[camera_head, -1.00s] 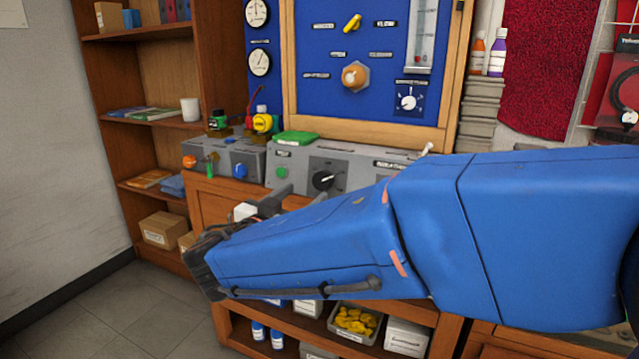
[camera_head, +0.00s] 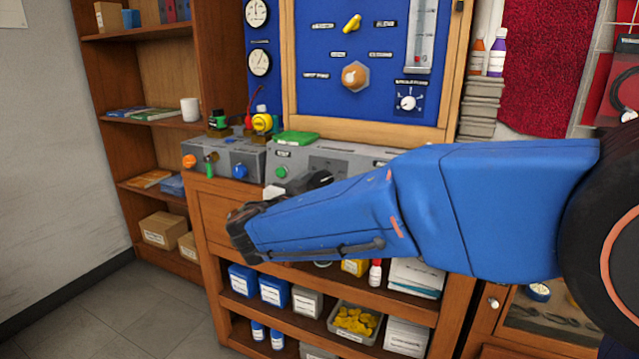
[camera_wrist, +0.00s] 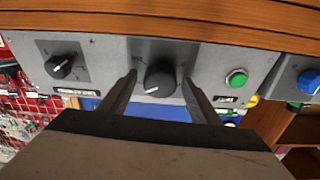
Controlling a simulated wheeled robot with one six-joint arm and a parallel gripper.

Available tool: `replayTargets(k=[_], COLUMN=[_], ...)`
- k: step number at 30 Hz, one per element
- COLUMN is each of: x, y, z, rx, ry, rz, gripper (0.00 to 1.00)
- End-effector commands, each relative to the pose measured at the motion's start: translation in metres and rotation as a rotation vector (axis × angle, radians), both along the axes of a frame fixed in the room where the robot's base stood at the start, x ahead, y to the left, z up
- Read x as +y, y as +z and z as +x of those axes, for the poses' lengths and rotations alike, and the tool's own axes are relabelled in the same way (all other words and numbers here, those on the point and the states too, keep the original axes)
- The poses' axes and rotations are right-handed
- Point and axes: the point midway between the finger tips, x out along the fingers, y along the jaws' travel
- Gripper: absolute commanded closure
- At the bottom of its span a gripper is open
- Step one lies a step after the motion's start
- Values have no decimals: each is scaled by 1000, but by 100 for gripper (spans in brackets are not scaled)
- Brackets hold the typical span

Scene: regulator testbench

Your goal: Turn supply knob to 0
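A black round knob (camera_wrist: 160,78) with a white pointer line sits on a dark plate of the grey testbench box (camera_wrist: 110,52) in the wrist view. Its pointer line shows toward the lower left there. My gripper (camera_wrist: 159,80) is open, with one finger on each side of this knob and visible gaps between. Whether the fingertips reach around it or stop short is hard to judge. A second black knob (camera_wrist: 60,66) is further left. The labels are too small to read, so I cannot confirm which is the supply knob. In the head view my arm mostly hides this area.
A green button (camera_wrist: 237,78) and a blue knob (camera_wrist: 309,80) are right of the gripper in the wrist view. A green block (camera_head: 296,138) lies on the box. The blue gauge panel (camera_head: 300,55) stands behind, and open shelves (camera_head: 300,305) are below.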

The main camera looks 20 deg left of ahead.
Motion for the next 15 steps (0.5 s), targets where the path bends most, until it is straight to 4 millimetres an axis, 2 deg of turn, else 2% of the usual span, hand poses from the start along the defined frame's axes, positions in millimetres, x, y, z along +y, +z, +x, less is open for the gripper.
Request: replayTargets(k=[1, 4, 5, 15], x=[0, 0, 0, 0], y=[0, 0, 0, 0], z=[0, 0, 0, 0], rx=[0, 0, 0, 2], ry=[0, 0, 0, 7], rz=[0, 0, 0, -38], gripper=[56, 80, 83, 83])
